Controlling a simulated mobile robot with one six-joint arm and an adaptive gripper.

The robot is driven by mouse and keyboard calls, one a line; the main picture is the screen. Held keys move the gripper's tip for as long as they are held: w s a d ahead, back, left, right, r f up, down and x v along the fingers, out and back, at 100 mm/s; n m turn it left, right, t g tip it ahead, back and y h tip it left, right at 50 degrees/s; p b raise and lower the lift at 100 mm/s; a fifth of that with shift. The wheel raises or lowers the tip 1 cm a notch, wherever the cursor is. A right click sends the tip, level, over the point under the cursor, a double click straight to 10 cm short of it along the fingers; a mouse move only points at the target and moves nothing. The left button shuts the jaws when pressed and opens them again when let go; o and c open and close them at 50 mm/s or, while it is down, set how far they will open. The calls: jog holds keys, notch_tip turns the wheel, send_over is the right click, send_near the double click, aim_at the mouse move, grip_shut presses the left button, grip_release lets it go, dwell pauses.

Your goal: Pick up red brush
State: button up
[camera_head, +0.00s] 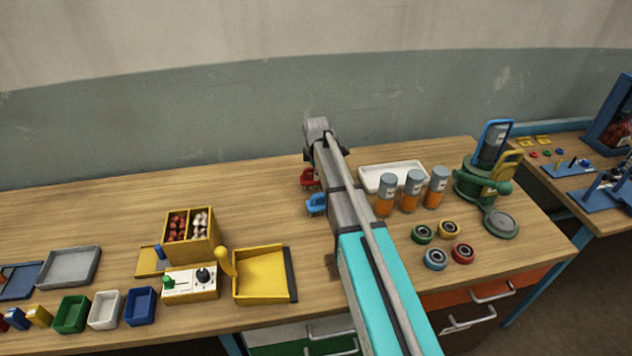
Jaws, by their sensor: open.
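A small red item (308,181), which looks like the red brush, lies on the wooden table just left of my arm. Its right part is hidden behind the arm, so its full shape does not show. A similar blue item (316,206) lies just in front of it. My arm reaches out over the table from the lower right. My gripper (310,155) is near the arm's far end, just beyond the red item. It is open, but its fingertips are small and partly hidden. I cannot tell how high it is above the table.
A white tray (368,185), orange-and-grey bottles (411,198), several coloured rings (449,229) and a green machine (477,183) stand right of the arm. A yellow dustpan-like tray (262,277) and a yellow box (190,246) stand left. The back-left tabletop (90,215) is clear.

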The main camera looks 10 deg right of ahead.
dwell(0.3)
grip_shut()
jog(key=shift+r, duration=0.15)
dwell(0.5)
notch_tip(320, 180, up, 2)
jog(key=shift+r+p, duration=0.1)
jog(key=shift+p, duration=1.1)
jog(key=s+d+r+p, duration=0.5)
jog(key=s+r+p, duration=0.5)
jog(key=s, duration=0.2)
jog(key=shift+s+d+r+p, duration=0.25)
jog(key=shift+s+d+p, duration=0.05)
jog(key=shift+s+d, duration=0.1)
